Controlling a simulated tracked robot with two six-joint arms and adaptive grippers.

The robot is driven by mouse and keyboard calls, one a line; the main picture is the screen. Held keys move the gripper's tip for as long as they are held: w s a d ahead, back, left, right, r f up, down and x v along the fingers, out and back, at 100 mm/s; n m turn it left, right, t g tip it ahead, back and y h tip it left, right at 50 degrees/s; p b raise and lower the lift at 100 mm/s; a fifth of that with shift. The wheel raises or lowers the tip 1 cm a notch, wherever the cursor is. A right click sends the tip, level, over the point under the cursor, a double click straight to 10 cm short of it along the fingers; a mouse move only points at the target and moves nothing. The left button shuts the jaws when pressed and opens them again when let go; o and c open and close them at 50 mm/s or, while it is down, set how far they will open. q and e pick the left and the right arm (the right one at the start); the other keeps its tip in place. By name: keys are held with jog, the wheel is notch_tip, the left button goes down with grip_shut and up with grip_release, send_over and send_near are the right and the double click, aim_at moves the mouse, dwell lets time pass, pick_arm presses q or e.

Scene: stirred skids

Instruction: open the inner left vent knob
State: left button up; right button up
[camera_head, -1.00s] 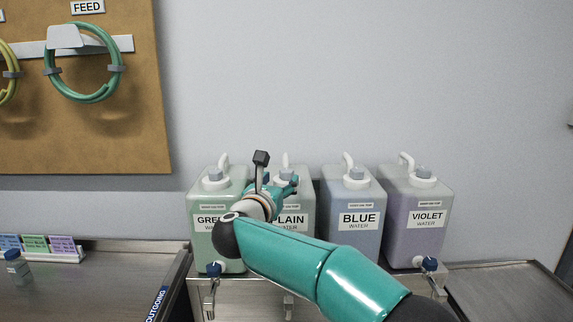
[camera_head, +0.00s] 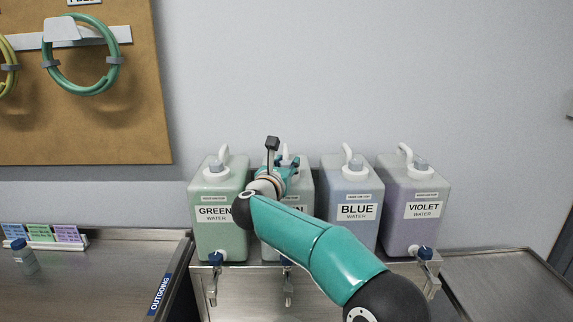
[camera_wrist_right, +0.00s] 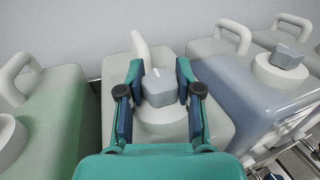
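The inner left container (camera_head: 300,235), second from left, stands behind my right arm, its label mostly covered. Its grey vent knob (camera_wrist_right: 160,88) sits on a white collar in the right wrist view, with a pale mark on top. In the head view my gripper largely hides this knob. My right gripper (camera_wrist_right: 160,72) is over the container top, one finger on each side of the knob. The fingers are apart, with a narrow gap at the knob's left side; contact on the right is unclear. It also shows in the head view (camera_head: 287,168). My left gripper is not in view.
The green (camera_head: 218,235), blue (camera_head: 352,232) and violet (camera_head: 412,230) water containers stand close beside it, with raised handles and grey knobs. Blue-capped taps (camera_head: 215,257) hang in front. Metal counters lie on both sides. A hose board (camera_head: 90,130) is on the wall.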

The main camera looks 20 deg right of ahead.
grip_shut()
jog(key=shift+f+b, duration=0.1)
jog(key=shift+b, duration=0.4)
jog(key=n+t+y+b, duration=0.2)
jog(key=n+y+b, duration=0.1)
jog(key=y+b, duration=0.1)
jog(key=shift+d+f+b, duration=0.1)
jog(key=shift+b, duration=0.65)
jog(key=shift+n+y+b, duration=0.35)
jog(key=shift+n+y, duration=0.15)
jog(key=shift+y, duration=0.3)
jog(key=n+t+y+b, duration=0.1)
jog(key=n+y, duration=0.1)
jog(key=y, duration=0.1)
jog(key=shift+y, duration=0.4)
jog(key=shift+r+n+y+p, duration=0.15)
jog(key=shift+n+y, duration=0.7)
jog(key=shift+y, duration=0.3)
jog(key=shift+r+n+y+p, duration=0.1)
jog(key=shift+n+y+p, duration=0.05)
jog(key=shift+n+y, duration=0.85)
jog(key=shift+g+y, duration=0.3)
jog(key=shift+y, duration=0.05)
jog(key=o, duration=0.8)
grip_release()
